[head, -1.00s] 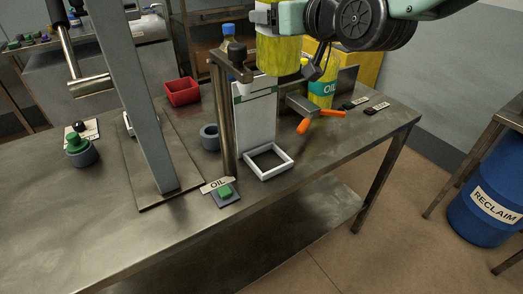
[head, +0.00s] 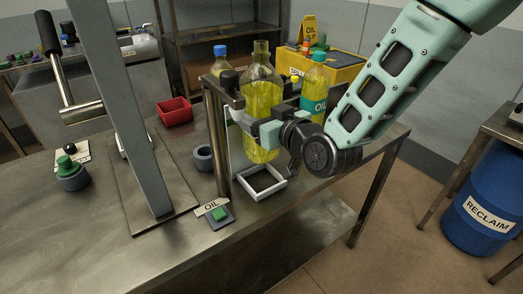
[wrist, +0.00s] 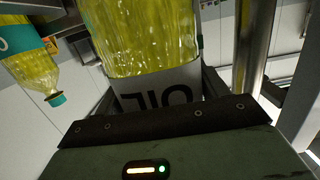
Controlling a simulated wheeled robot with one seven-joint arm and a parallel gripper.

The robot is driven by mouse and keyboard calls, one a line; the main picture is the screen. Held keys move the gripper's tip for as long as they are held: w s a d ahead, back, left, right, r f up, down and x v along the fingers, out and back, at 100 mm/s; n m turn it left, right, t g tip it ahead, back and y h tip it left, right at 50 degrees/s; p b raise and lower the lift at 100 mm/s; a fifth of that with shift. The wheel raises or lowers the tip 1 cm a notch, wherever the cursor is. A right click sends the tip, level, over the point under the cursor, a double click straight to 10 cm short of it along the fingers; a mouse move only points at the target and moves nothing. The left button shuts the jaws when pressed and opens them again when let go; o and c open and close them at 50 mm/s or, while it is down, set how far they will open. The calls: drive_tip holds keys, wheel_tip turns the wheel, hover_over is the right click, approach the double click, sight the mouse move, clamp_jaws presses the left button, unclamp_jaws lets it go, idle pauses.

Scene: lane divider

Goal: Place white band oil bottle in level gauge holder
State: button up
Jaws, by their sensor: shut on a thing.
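The white band oil bottle (head: 262,98) holds yellow oil and stands upright in my gripper (head: 257,133). In the wrist view, its white label with OIL (wrist: 160,92) sits close in front of my gripper. The level gauge holder has a white square base frame (head: 250,197) on the bench, below the bottle. Its upright plate is mostly hidden behind the bottle. The bottle's bottom appears just above the frame's far side; I cannot tell whether it is inside or touching.
A teal-banded oil bottle (head: 316,92) stands right behind my gripper. A blue-capped bottle (head: 220,64) is behind the metal post (head: 218,140). A grey ring (head: 203,157) and red bin (head: 175,111) stand left.

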wheel_tip(320, 180, down, 10)
drive_tip(key=shift+r+p, duration=0.1)
drive_tip(key=shift+p, duration=0.2)
idle(0.4)
drive_tip(key=shift+f, duration=0.2)
drive_tip(key=o, duration=1.6)
drive_tip(key=shift+c, duration=0.2)
drive_tip(key=shift+r, duration=0.1)
